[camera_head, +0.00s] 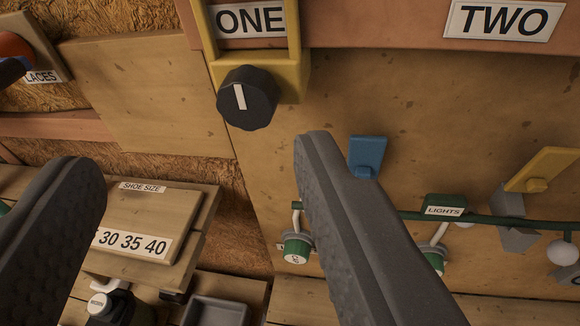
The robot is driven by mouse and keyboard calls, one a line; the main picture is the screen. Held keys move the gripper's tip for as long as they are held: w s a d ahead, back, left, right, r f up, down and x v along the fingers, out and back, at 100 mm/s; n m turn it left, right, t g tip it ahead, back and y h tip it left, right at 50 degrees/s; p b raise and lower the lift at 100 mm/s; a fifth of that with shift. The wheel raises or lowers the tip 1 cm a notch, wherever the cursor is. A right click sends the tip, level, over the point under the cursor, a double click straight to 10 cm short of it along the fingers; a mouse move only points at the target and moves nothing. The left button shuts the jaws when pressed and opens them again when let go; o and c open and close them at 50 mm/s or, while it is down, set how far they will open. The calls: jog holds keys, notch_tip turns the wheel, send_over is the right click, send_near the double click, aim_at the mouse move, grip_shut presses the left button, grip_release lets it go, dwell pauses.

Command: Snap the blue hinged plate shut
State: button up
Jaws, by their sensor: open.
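The blue hinged plate (368,152) is a small blue piece on the wooden panel, right of the middle of the view. It appears to stick out from the panel, but its hinge and exact angle are hard to make out. My gripper (196,152) is open, with its two dark grey fingers wide apart and nothing between the tips. The right finger's tip is just left of the blue plate in the picture. I cannot tell the depth between them.
A black knob (248,97) on a yellow mount labelled ONE (302,75) is above. A yellow plate (545,170) is at right. A green rail (485,221) with a LIGHTS label and hanging green pieces runs below. A SHOE SIZE board (150,215) is at lower left.

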notch_tip(320, 180, down, 8)
jog(key=w+d+m+h, duration=0.1)
jog(key=w+m+h, duration=0.1)
jog(key=h, duration=0.1)
jog(key=m+t+h, duration=0.1)
jog(key=h, duration=0.3)
send_near(366, 146)
jog(key=x, duration=0.8)
jog(key=shift+w+d+f, duration=0.1)
jog(key=shift+f, duration=0.05)
jog(key=shift+w+d, duration=0.1)
jog(key=shift+w, duration=0.35)
grip_shut()
